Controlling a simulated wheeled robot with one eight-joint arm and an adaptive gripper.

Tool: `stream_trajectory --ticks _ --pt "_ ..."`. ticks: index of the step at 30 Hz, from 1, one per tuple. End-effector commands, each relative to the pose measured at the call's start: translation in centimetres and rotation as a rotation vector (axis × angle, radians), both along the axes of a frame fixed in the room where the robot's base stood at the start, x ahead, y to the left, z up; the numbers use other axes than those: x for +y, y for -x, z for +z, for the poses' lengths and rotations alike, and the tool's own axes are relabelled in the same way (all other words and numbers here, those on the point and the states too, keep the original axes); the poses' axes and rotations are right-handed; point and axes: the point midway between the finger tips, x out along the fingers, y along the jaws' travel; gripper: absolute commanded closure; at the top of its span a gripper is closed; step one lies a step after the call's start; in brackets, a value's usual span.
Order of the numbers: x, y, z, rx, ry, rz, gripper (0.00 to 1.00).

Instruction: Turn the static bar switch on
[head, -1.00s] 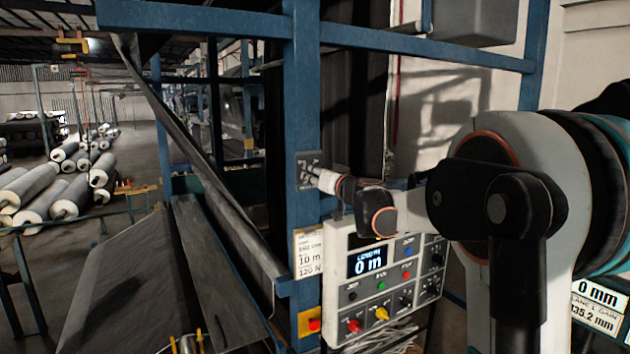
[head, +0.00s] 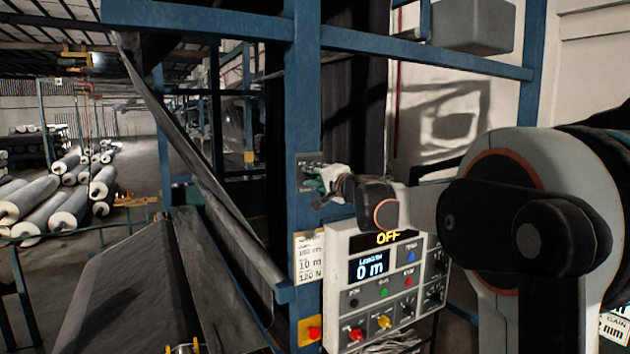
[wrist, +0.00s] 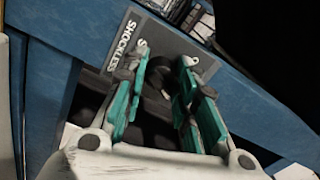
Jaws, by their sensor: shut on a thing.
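The switch plate (head: 308,162) is a small dark grey plate on the blue upright post. In the wrist view the plate (wrist: 128,50) shows the word "SHOCKLESS" and part of another line. A dark round knob (wrist: 158,82) sits on it, partly hidden between my fingers. My gripper (wrist: 168,65) has its teal pads on both sides of this knob and is shut on it. In the head view my gripper (head: 320,183) is at the plate and hides the knob. An orange "OFF" (head: 388,237) is lit on the control panel below.
The control panel (head: 372,300) with a "0 m" display, buttons and coloured knobs stands just below my arm. A paper label (head: 309,258) and a red button on yellow (head: 312,333) are on the post. Grey rolls (head: 45,205) lie far left.

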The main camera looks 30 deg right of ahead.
Motion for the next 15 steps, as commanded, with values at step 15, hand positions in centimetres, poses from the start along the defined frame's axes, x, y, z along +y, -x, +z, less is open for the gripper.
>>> stream_trajectory --ticks 15 --pt "-0.01 0.02 0.03 0.010 -0.288 -0.001 0.97"
